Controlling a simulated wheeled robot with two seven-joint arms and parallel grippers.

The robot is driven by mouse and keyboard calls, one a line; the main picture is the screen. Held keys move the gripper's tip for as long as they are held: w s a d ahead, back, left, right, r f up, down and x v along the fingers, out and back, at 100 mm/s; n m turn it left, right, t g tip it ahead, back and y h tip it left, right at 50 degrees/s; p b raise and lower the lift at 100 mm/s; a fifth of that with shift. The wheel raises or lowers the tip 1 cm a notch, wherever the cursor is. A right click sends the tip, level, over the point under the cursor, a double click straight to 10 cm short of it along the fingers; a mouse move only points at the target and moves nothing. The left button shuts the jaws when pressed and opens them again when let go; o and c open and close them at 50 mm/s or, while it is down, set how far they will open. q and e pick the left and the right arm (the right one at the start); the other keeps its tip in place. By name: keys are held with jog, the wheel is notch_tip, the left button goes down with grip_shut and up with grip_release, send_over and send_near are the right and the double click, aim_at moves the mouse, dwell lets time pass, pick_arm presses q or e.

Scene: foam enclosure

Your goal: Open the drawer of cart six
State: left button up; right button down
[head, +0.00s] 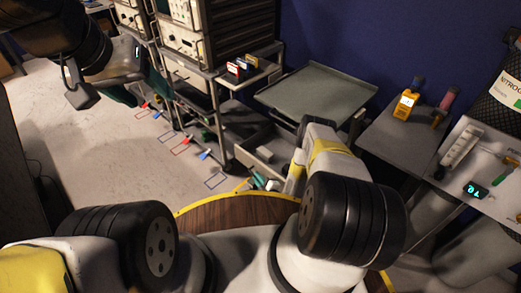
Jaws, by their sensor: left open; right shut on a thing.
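A cart with a grey-green tray top (315,92) stands against the blue wall; no number is legible on it. Below the top, a grey drawer (240,146) sticks out toward me, with a small grey block (265,138) inside. My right gripper (268,183) is low at the drawer's front edge, shut on what looks like the drawer's front or handle; my own arm hides most of the contact. My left gripper (82,88) is open and empty at the upper left, over the floor, well away from the cart.
An instrument rack (185,45) stands left of the cart, with coloured tools and outlined floor marks (183,147) before it. Open floor lies at left.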

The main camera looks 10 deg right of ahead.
jog(key=shift+s+a, duration=0.7)
jog(key=shift+a, duration=0.15)
jog(key=c, duration=1.5)
grip_release()
jog(key=shift+v, duration=3.85)
jog(key=shift+d, duration=0.1)
